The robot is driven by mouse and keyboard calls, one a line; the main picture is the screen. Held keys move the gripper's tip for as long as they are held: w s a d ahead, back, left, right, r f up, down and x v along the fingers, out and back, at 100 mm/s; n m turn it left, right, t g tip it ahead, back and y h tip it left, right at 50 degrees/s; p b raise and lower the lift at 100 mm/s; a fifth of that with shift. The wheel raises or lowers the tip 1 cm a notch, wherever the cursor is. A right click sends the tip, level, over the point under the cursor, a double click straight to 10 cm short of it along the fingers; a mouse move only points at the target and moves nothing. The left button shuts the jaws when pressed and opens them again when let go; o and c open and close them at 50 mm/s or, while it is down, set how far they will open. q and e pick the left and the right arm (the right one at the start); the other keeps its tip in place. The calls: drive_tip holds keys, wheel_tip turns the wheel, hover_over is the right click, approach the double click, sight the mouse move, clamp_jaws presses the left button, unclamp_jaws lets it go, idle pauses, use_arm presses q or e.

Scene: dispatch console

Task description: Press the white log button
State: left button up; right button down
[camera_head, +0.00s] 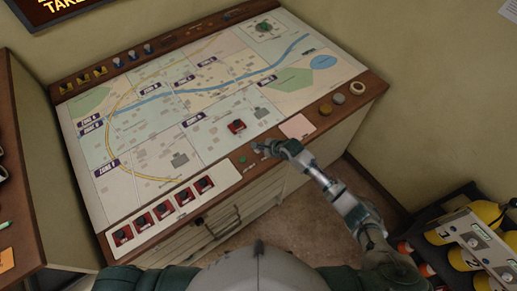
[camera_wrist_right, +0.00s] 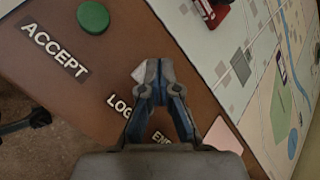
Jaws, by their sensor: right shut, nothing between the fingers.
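The white log button (camera_wrist_right: 139,73) shows only in part in the right wrist view, beside the tip of my right gripper (camera_wrist_right: 156,70). The LOG label (camera_wrist_right: 119,103) lies on the brown console edge, left of the fingers. My right gripper is shut and empty, with its tips over or against the button; I cannot tell whether they touch. In the head view my right gripper (camera_head: 266,147) is at the console's front edge and hides the button. My left gripper is out of view.
A green button (camera_wrist_right: 92,17) with an ACCEPT label (camera_wrist_right: 54,48) is left of the log button. The map board (camera_head: 190,110) fills the console top. A red-based device (camera_head: 236,126) stands on it near the gripper. A pink note (camera_head: 297,126) lies right.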

drive_tip(key=shift+f, duration=0.35)
idle(0.3)
drive_tip(key=shift+r, duration=0.1)
drive_tip(key=shift+r+p, duration=0.75)
drive_tip(key=shift+p, duration=0.45)
wheel_tip(320, 180, up, 5)
drive_tip(key=p, duration=0.6)
drive_tip(key=shift+r, duration=0.1)
idle(0.3)
